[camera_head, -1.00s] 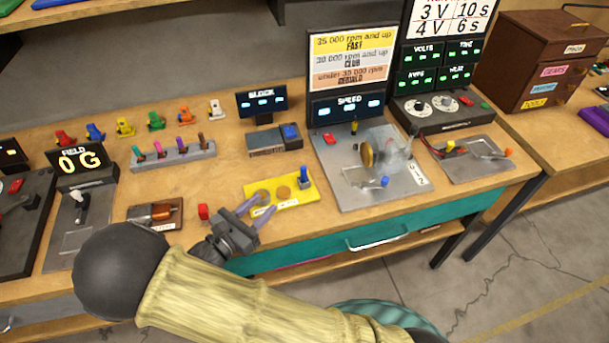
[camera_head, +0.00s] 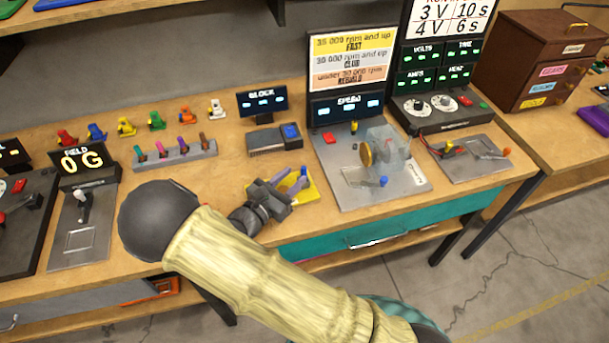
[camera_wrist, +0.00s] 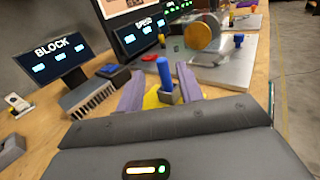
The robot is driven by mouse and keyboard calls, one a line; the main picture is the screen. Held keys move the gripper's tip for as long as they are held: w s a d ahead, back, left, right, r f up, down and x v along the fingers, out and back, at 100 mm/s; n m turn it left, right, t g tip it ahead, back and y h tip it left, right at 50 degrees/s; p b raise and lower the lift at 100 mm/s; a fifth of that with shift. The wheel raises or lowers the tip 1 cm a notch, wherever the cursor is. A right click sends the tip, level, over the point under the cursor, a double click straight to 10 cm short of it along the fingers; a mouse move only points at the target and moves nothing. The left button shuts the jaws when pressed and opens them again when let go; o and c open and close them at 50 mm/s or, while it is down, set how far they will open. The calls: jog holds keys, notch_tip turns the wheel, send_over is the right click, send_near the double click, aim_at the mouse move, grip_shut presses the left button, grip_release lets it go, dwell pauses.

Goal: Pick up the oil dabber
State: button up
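The oil dabber, which I take to be the upright blue-handled piece (camera_head: 303,172), stands at the right end of the yellow tray (camera_head: 313,190). In the wrist view its blue handle (camera_wrist: 163,72) rises from a small grey holder (camera_wrist: 168,96), with some yellow tray (camera_wrist: 151,101) beside it. My gripper (camera_head: 292,181) is over the tray and hides most of it. In the wrist view its two purple fingers (camera_wrist: 160,88) are spread, one on each side of the handle. I see no clear contact, and the depth between fingertips and handle is hard to judge.
The BLOCK display (camera_head: 262,101) and a grey block with a blue top (camera_head: 273,138) stand behind the tray. The grey SPEED plate (camera_head: 407,190) with its brass disc is close on the right. Open bench lies between the tray and the rack of coloured handles (camera_head: 175,155).

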aim_at(302, 171)
jog(key=p+x, duration=0.1)
jog(key=x, duration=0.4)
jog(key=shift+d+f, duration=0.1)
jog(key=shift+d, duration=0.05)
jog(key=shift+c, duration=0.3)
grip_shut()
